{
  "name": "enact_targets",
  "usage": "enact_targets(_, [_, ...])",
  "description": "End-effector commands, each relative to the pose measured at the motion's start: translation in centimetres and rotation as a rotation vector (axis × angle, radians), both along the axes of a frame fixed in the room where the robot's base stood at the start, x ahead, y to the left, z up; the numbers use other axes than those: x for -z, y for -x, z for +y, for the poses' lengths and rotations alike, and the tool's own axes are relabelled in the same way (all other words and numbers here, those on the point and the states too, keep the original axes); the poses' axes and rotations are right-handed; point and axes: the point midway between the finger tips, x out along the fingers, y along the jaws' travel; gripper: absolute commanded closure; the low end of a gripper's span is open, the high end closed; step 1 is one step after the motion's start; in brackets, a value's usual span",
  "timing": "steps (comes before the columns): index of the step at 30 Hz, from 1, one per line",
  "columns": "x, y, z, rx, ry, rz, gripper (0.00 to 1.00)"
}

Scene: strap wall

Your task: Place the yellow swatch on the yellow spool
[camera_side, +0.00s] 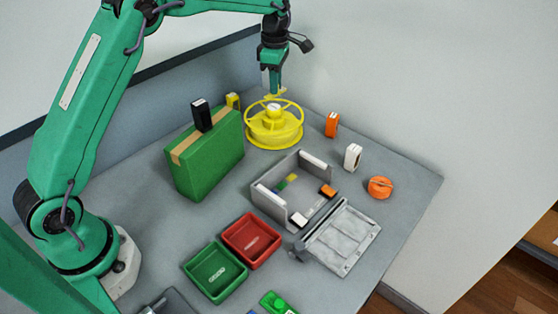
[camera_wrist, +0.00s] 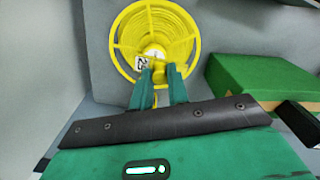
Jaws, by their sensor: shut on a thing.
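The yellow spool (camera_side: 290,134) stands at the back of the table, lying flat with its round spoked face up and a pale hub label. It also shows in the wrist view (camera_wrist: 128,30). My gripper (camera_side: 275,92) is above the spool's middle, pointing down, and is shut on a small yellow piece, which looks like the yellow swatch (camera_side: 270,96). In the wrist view my gripper (camera_wrist: 161,74) overlaps the spool's lower rim and hub, with a bit of yellow between the fingertips. Yellow on yellow hides whether the swatch touches the spool.
A green box (camera_side: 215,160) with a black block (camera_side: 201,115) on it stands left of the spool. A yellow block (camera_side: 233,101) is behind. Orange (camera_side: 332,124) and white (camera_side: 352,157) blocks stand right. A grey open holder (camera_side: 268,205) with small coloured pieces is in front.

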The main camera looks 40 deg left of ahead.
Motion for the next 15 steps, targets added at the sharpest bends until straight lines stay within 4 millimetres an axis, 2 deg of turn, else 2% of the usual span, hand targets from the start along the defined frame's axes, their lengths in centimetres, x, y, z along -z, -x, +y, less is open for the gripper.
enact_targets(6, [0.9, -0.7, 1.4, 0.000, 0.000, -0.001, 1.00])
enact_targets(15, [1.7, -0.7, 1.4, 0.001, 0.000, 0.001, 1.00])
